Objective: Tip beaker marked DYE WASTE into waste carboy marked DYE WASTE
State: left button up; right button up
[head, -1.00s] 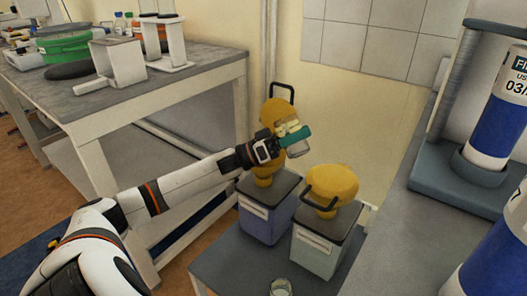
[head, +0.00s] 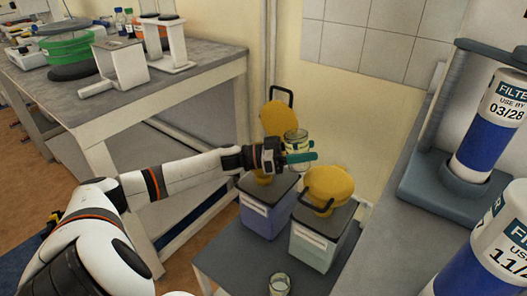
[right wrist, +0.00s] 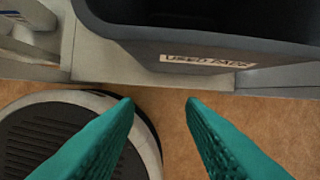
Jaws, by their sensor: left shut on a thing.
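My left gripper (head: 299,158) is shut on a glass beaker (head: 296,137), which stands about upright above the left carboy. Any marking on it is too small to read. The left carboy (head: 262,218) is bluish, and its yellow funnel lid (head: 277,118) stands raised behind the gripper; my gripper hides much of the funnel. The right carboy (head: 317,246) is pale, with a yellow funnel (head: 328,183) whose lid looks closed. Both labels are unreadable here. My right gripper (right wrist: 160,99) is open and empty in the right wrist view.
Another glass beaker (head: 280,284) stands at the front of the low grey table (head: 235,262). A grey bench (head: 400,235) with filter cylinders is at the right. In the right wrist view, a dark bin (right wrist: 200,32) with a partly legible label lies beyond the fingers.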

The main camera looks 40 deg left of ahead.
pick_arm(q)
jog(key=m+p, duration=0.1)
jog(key=p, duration=0.1)
jog(key=g+y+p, duration=0.1)
jog(key=shift+d+f+m+p, duration=0.15)
jog(key=shift+d+m+p, duration=0.2)
jog(key=shift+m, duration=0.05)
jog(key=shift+f, duration=0.15)
pick_arm(e)
jog(key=s+f, duration=0.5)
jog(key=f, duration=0.7)
jog(key=shift+s+d+f+g, duration=0.35)
jog(key=shift+s+f+g, duration=0.05)
pick_arm(q)
jog(key=shift+d, duration=0.1)
